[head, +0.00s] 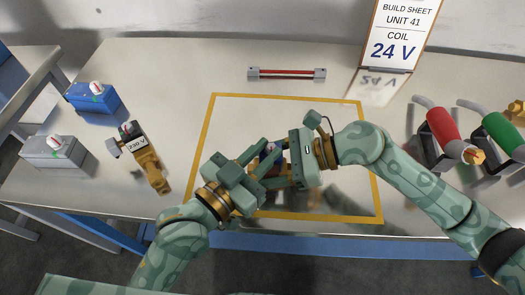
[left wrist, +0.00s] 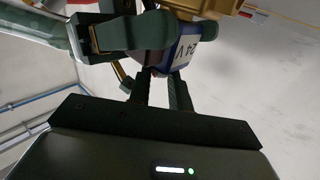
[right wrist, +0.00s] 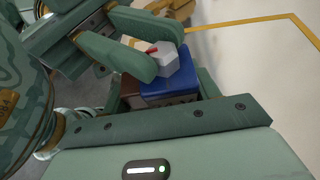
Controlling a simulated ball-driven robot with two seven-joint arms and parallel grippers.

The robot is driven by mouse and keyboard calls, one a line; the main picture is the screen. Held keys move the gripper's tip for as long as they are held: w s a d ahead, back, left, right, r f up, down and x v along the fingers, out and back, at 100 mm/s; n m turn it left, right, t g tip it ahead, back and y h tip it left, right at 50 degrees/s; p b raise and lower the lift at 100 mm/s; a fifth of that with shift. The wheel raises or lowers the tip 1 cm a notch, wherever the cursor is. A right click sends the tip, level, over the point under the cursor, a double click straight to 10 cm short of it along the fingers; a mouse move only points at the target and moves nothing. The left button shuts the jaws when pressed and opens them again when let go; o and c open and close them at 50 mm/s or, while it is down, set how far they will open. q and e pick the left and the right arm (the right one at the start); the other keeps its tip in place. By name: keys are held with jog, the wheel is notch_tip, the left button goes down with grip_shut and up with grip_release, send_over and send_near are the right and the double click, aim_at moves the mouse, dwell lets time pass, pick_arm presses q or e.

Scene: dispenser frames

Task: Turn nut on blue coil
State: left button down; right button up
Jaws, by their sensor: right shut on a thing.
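The blue coil (right wrist: 172,82) stands between my grippers. In the left wrist view it shows a white "24 V" label (left wrist: 186,50). A grey nut (right wrist: 168,62) with a red mark sits on top of it. My right gripper (right wrist: 165,92) is shut on the blue coil, one finger on each side. My left gripper (right wrist: 150,50) is open beside the nut, its fingers apart with a gap between them. In the head view, my left gripper (head: 268,160) and my right gripper (head: 284,168) meet closely and hide most of the coil.
A yellow-outlined area (head: 208,125) surrounds the work. A 230 V coil on a brass body (head: 150,170), a blue block (head: 92,98) and a grey block (head: 52,150) stand left. A red bar (head: 287,73) lies behind. Red (head: 442,126) and green (head: 503,135) cylinders stand right.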

pick_arm(q)
jog(key=shift+a+m+g+h, duration=0.1)
jog(key=shift+m+g+h, duration=0.3)
jog(key=shift+h, duration=0.1)
jog(key=c, duration=1.3)
grip_release()
jog(key=v, duration=1.2)
pick_arm(e)
jog(key=o, duration=1.5)
jog(key=shift+c, duration=0.2)
